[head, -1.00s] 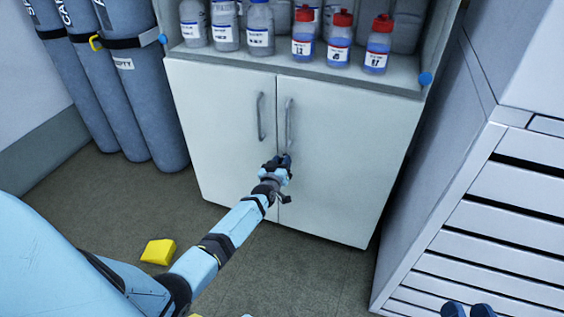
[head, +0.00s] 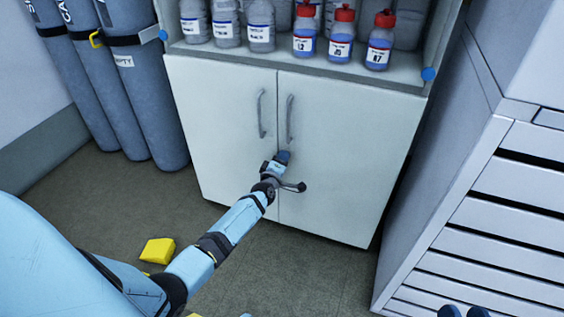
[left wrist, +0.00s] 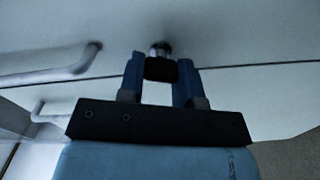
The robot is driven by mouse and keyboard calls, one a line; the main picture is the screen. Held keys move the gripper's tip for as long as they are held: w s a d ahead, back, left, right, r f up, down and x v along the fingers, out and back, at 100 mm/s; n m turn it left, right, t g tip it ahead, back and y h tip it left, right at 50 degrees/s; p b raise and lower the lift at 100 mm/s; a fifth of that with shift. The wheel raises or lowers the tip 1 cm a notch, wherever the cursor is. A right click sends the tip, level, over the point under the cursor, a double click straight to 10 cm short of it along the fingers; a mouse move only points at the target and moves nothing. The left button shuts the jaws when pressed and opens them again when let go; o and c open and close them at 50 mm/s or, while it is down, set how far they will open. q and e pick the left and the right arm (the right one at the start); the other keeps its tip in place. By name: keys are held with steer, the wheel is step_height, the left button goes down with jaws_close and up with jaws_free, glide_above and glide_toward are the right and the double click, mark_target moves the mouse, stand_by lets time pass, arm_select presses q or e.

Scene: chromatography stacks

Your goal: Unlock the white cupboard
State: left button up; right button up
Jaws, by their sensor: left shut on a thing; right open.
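The white cupboard (head: 230,140) stands ahead with both doors closed, each with a grey vertical handle. My left gripper (head: 283,157) is at the cupboard front, just below the handles near the seam between the doors. In the left wrist view its two blue fingers (left wrist: 160,78) are shut on a small dark key head (left wrist: 161,70). The key head is up against a round silver lock (left wrist: 158,48) on the door face; how deep the key sits is hidden. My right gripper (head: 465,312) shows only its blue fingertips at the bottom edge, apart and empty.
Bottles (head: 303,40) stand on the open shelf above the doors. Grey gas cylinders (head: 135,90) are at the left, and a slatted white cabinet (head: 485,230) is close at the right. A yellow object (head: 158,250) lies on the floor beside my left arm.

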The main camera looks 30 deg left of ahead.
arm_select(q)
steer(key=shift+f+n, duration=0.1)
steer(key=shift+n, duration=0.6)
steer(key=shift+n+b, duration=0.5)
steer(key=shift+n, duration=0.4)
arm_select(e)
steer(key=shift+w+d, duration=0.2)
steer(key=shift+w+n+t, duration=0.2)
steer(key=shift+n+t, duration=0.1)
steer(key=shift+n, duration=0.1)
arm_select(q)
steer(key=shift+n, duration=0.3)
arm_select(e)
steer(key=shift+f, duration=0.1)
arm_select(q)
steer(key=o, duration=0.9)
arm_select(e)
steer(key=shift+s+f, duration=0.15)
